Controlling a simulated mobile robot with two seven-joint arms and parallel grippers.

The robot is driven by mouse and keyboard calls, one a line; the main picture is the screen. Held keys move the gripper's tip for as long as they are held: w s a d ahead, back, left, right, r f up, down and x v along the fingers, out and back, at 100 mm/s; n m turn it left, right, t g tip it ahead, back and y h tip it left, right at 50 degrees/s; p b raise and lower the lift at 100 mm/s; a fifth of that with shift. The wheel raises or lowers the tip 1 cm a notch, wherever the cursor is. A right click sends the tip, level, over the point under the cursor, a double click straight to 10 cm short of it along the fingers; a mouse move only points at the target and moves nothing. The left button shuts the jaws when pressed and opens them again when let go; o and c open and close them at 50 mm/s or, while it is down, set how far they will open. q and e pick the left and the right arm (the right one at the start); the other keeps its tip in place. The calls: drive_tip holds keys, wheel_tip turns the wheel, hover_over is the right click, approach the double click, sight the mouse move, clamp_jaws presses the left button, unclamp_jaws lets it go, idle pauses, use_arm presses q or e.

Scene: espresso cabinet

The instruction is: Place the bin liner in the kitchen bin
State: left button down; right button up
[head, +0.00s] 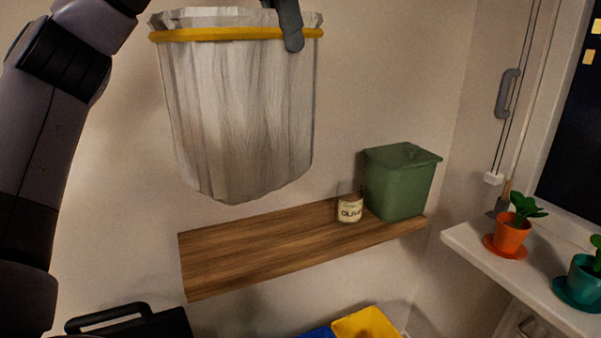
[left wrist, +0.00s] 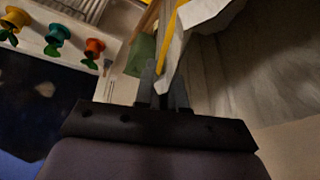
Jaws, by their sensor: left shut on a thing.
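The bin liner (head: 240,110) is a whitish, wrinkled bag with a yellow band around its top rim. It hangs upright in the air in front of the wall, above the wooden shelf. My left gripper (head: 291,35) is shut on its rim at the top right in the head view. In the left wrist view the fingers (left wrist: 163,92) meet at the rim, and the liner (left wrist: 225,60) fills the upper right. A green lidded container (head: 398,185) stands on the shelf; I cannot tell whether it is the kitchen bin. My right gripper is not in view.
The wooden shelf (head: 260,248) also holds a labelled jar (head: 350,208). An orange pot (head: 511,238) and a teal pot (head: 583,277) stand on the windowsill at right. A yellow container (head: 365,326), a blue one (head: 318,332) and a black handled case (head: 135,322) show below.

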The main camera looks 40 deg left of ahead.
sight(288, 161)
use_arm(q)
wheel_tip(288, 161, down, 19)
idle(0.6)
drive_tip(key=c, duration=1.7)
unclamp_jaws()
drive_tip(key=shift+f, duration=0.15)
drive_tip(key=o, duration=0.5)
